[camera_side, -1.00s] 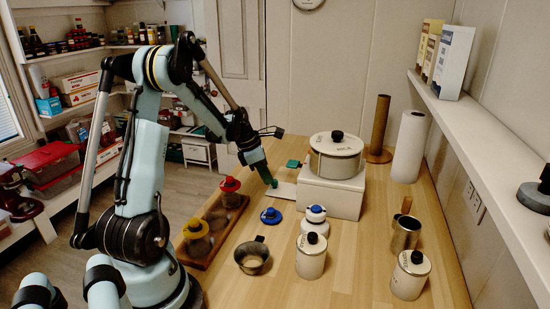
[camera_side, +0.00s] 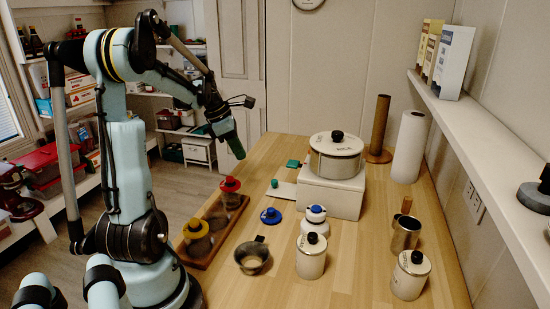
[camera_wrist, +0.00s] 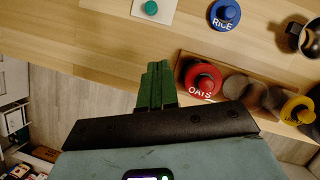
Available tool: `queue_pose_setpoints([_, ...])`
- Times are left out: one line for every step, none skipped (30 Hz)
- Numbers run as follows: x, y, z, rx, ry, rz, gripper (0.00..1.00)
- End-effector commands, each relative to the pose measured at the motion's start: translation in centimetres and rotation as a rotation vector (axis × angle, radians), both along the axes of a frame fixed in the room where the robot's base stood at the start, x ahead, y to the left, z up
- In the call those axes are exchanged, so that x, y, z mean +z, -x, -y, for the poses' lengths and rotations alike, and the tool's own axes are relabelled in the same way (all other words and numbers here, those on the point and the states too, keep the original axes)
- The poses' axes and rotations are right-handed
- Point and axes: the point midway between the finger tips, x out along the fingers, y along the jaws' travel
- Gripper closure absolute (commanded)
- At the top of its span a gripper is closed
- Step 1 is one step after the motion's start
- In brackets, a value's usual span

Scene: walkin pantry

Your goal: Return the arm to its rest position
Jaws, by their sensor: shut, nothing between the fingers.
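My gripper (camera_side: 239,153) is raised at the far left edge of the wooden table, beyond the wooden rack (camera_side: 206,262). Its green fingers (camera_wrist: 157,85) are pressed together in the wrist view, with nothing between them. My arm is bent, with the gripper hanging down and clear of everything. The wrist view looks down across the table edge to the floor.
The rack holds jars with red (camera_side: 230,184) and yellow lids (camera_side: 195,229). A blue lid (camera_side: 271,216) and a white card with a green knob (camera_side: 274,183) lie nearby. A metal cup (camera_side: 252,257), canisters and a large pot (camera_side: 336,160) stand rightward. Shelves are left.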

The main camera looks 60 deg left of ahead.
Motion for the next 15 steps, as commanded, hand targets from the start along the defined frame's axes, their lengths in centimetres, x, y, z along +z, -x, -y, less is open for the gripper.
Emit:
queue_pose_setpoints([0.3, 0.1, 0.0, -0.003, -0.001, 0.0, 1.0])
queue_pose_setpoints([0.4, 0.1, 0.1, -0.01, -0.004, 0.0, 1.0])
queue_pose_setpoints([0.6, -0.1, 0.5, -0.032, -0.015, 0.002, 1.0])
queue_pose_setpoints([0.7, -0.3, 0.8, -0.058, -0.028, 0.005, 1.0])
queue_pose_setpoints([0.9, -0.5, 1.4, -0.096, -0.046, 0.007, 1.0])
queue_pose_setpoints([1.1, -1.0, 2.4, -0.164, -0.078, 0.012, 1.0])
queue_pose_setpoints([1.3, -1.4, 3.3, -0.227, -0.11, 0.017, 1.0])
queue_pose_setpoints([1.5, -1.8, 4.4, -0.301, -0.145, 0.022, 1.0])
queue_pose_setpoints([1.8, -2.3, 6.0, -0.412, -0.2, 0.032, 1.0])
queue_pose_setpoints([2.0, -2.7, 7.3, -0.505, -0.244, 0.039, 1.0])
queue_pose_setpoints([2.2, -3.0, 8.7, -0.601, -0.292, 0.047, 1.0])
queue_pose_setpoints([2.4, -3.3, 10.4, -0.731, -0.356, 0.059, 1.0])
queue_pose_setpoints([2.6, -3.5, 11.7, -0.83, -0.403, 0.069, 1.0])
queue_pose_setpoints([2.7, -3.6, 13.0, -0.927, -0.452, 0.077, 1.0])
queue_pose_setpoints([2.8, -3.7, 14.6, -1.057, -0.517, 0.091, 1.0])
